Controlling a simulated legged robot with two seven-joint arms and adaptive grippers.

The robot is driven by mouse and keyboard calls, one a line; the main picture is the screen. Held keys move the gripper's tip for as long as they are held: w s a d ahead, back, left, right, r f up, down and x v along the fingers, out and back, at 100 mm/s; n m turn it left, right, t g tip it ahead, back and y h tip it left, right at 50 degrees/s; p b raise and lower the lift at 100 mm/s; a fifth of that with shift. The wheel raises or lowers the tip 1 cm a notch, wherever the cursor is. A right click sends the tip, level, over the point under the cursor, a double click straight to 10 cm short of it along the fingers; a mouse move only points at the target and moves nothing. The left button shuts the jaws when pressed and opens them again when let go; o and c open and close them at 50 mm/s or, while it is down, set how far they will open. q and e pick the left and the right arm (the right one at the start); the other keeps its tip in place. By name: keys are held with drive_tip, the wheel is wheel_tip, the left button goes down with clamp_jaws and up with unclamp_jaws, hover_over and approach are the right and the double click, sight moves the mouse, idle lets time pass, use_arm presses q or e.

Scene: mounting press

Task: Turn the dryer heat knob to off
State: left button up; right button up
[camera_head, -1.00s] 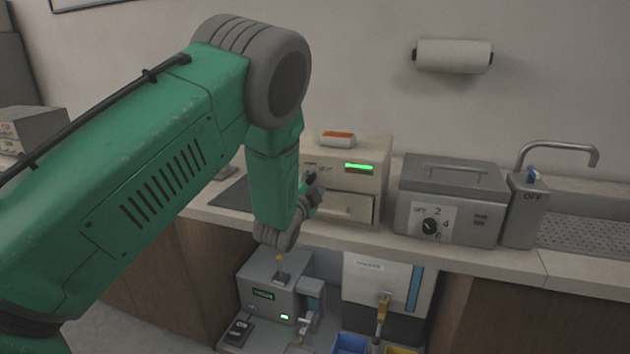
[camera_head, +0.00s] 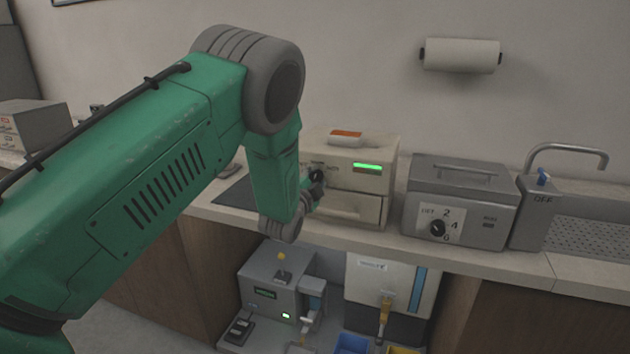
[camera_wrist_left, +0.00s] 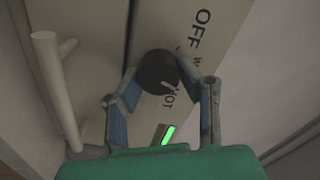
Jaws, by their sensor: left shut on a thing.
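The dryer is a beige box (camera_head: 345,160) on the counter with a lit green bar and a front drawer. Its black heat knob (camera_head: 317,174) is at the left of its face, partly hidden by my left gripper (camera_head: 312,190). In the left wrist view the knob (camera_wrist_left: 155,68) sits between the blue-padded fingers of my left gripper (camera_wrist_left: 160,92), which is shut on it. The knob's white pointer is on the side toward the HOT label. The OFF label (camera_wrist_left: 201,28) is farther up, and a partly covered label lies between. My right gripper is not in view.
A drawer handle bar (camera_wrist_left: 55,90) lies left of the gripper in the wrist view. A grey box with a numbered dial (camera_head: 460,203) and a sink tap (camera_head: 568,150) stand right of the dryer. An orange-and-white item (camera_head: 345,137) lies on top of the dryer.

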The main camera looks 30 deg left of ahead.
use_arm(q)
drive_tip(key=shift+s+a+f, duration=0.1)
drive_tip(key=shift+s+f, duration=0.05)
drive_tip(key=shift+f, duration=0.25)
idle(0.9)
drive_tip(key=o, duration=0.8)
drive_tip(key=shift+o, duration=0.3)
drive_tip(key=shift+a, duration=0.25)
drive_tip(key=shift+r, duration=0.15)
drive_tip(key=shift+s+d, duration=0.25)
drive_tip(key=shift+d, duration=0.05)
drive_tip(key=v, duration=1.1)
drive_tip(key=shift+s, duration=0.1)
